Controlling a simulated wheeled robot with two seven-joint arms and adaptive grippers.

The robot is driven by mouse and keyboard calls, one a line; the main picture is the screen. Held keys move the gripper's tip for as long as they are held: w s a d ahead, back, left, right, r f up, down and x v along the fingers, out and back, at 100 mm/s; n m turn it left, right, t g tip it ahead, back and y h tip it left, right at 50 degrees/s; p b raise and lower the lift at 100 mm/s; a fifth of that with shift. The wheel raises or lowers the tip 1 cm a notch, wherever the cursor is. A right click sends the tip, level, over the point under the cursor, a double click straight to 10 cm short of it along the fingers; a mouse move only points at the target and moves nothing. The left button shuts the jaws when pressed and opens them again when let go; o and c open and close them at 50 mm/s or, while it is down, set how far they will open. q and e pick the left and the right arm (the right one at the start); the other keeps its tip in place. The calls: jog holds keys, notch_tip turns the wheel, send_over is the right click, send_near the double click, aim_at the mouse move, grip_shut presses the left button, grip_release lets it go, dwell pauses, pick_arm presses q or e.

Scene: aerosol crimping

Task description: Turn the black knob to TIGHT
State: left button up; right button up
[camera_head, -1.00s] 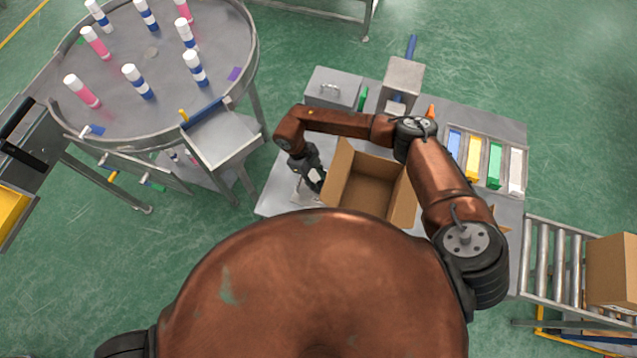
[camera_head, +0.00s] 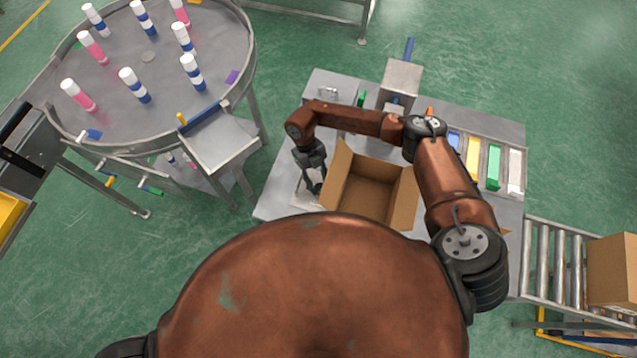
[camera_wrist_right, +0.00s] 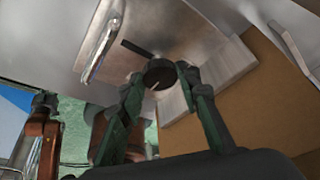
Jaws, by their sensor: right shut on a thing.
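The black knob (camera_wrist_right: 159,73) sits on a brushed metal panel (camera_wrist_right: 165,30) in the right wrist view. It is round and dark, with a small light line on its face. My right gripper (camera_wrist_right: 162,77) has one finger on each side of the knob and is shut on it. In the head view my right gripper (camera_head: 313,187) points down beside the open cardboard box, and the knob is hidden there. I cannot read any TIGHT mark. My left gripper does not show in the head view.
The open cardboard box (camera_head: 402,200) stands close to the right of my right gripper. A grey bench (camera_head: 272,195) lies under it. A round table (camera_head: 115,75) with several pink and blue cans is at upper left. A roller conveyor (camera_head: 545,262) is at right.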

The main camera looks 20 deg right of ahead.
dwell(0.3)
jog(key=o, duration=1.2)
jog(key=shift+c, duration=0.2)
jog(key=v, duration=1.2)
